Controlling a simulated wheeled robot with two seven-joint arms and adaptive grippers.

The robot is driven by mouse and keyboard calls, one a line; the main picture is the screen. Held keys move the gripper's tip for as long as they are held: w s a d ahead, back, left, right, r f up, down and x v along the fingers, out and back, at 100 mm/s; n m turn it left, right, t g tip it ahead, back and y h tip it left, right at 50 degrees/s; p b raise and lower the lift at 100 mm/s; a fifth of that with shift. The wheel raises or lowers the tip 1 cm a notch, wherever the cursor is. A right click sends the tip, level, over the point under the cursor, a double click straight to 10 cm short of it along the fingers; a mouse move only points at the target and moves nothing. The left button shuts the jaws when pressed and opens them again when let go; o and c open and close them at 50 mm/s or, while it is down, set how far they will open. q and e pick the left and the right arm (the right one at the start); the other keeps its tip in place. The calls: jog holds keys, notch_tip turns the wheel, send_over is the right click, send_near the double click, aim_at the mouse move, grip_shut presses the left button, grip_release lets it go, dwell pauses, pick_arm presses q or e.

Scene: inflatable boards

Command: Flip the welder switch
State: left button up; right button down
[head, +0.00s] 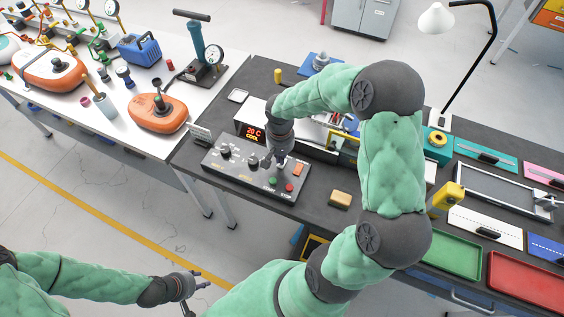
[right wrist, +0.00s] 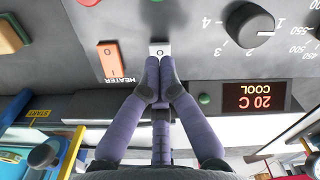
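The grey control panel (head: 225,165) lies on the dark bench, with knobs, buttons and switches. In the right wrist view a small pale rocker switch (right wrist: 159,48) marked "O" sits between the orange heater switch (right wrist: 112,61) and a black dial (right wrist: 250,25). Its label is hidden, so I cannot tell if it is the welder switch. My right gripper (right wrist: 159,92) is shut and empty, its fingertips just at the pale switch's lower edge; contact is unclear. In the head view the right gripper (head: 271,163) hides that switch. My left gripper (head: 192,290) looks open, away from the bench.
The box with the "20 C COOL" display (head: 254,132) stands behind the panel. A tan block (head: 340,199) lies to the panel's right. A green tray (head: 447,254) and a red tray (head: 525,283) lie farther right. A white table (head: 110,128) stands left.

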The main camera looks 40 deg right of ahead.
jog(key=shift+f+b, duration=0.95)
jog(key=shift+f, duration=0.3)
dwell(1.2)
jog(key=shift+r, duration=0.15)
jog(key=shift+r+p, duration=2.5)
jog(key=shift+r, duration=0.95)
jog(key=shift+f, duration=0.1)
